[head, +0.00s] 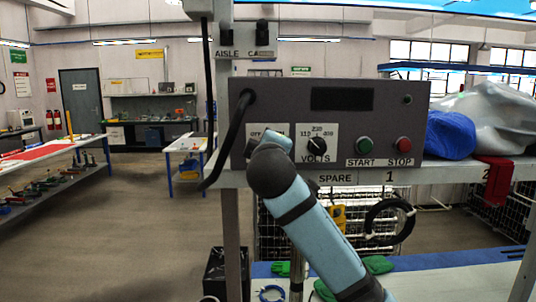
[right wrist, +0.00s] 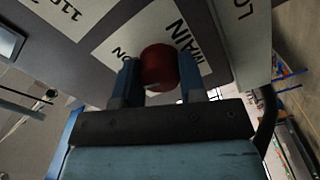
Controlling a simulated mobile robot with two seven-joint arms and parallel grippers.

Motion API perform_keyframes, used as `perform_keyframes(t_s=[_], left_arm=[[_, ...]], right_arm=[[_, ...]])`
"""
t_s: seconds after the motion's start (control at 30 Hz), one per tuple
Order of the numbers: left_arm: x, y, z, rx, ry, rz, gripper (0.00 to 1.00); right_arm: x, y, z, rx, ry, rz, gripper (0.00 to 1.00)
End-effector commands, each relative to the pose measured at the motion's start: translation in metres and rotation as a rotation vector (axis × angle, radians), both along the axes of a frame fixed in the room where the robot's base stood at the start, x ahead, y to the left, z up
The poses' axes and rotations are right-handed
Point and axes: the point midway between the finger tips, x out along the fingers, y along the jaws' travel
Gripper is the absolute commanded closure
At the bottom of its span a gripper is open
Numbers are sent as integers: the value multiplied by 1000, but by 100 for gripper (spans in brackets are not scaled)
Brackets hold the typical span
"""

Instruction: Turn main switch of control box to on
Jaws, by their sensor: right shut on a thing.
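The grey control box (head: 360,131) stands on a shelf in the head view, with a dark blank display. In the right wrist view the red main switch knob (right wrist: 159,66) sits on a white plate (right wrist: 196,42) lettered MAIN, with ON beside it. My right gripper (right wrist: 157,84) has its two blue fingers on either side of the knob, shut on it. Which way the knob points I cannot tell. In the head view my right arm hides the knob; only part of its white label (head: 258,130) shows. My left gripper is not in view.
To the right of the main switch are a volts dial (head: 317,144), a green start button (head: 364,146) and a red stop button (head: 403,145). A black cable (head: 229,140) loops down the box's left side. A blue bundle (head: 450,135) lies right of the box.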

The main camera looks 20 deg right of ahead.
Motion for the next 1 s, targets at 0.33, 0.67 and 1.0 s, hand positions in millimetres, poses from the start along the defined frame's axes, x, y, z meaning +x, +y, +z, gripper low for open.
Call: perform_keyframes(t_s=[0.33, 0.67, 1.0], left_arm=[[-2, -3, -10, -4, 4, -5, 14], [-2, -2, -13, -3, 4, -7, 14], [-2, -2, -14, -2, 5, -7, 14]], right_arm=[[0, 1, -3, 299, -81, 1, 86], [0, 1, -2, 482, -136, 0, 86], [0, 1, -2, 547, -154, -1, 86]])
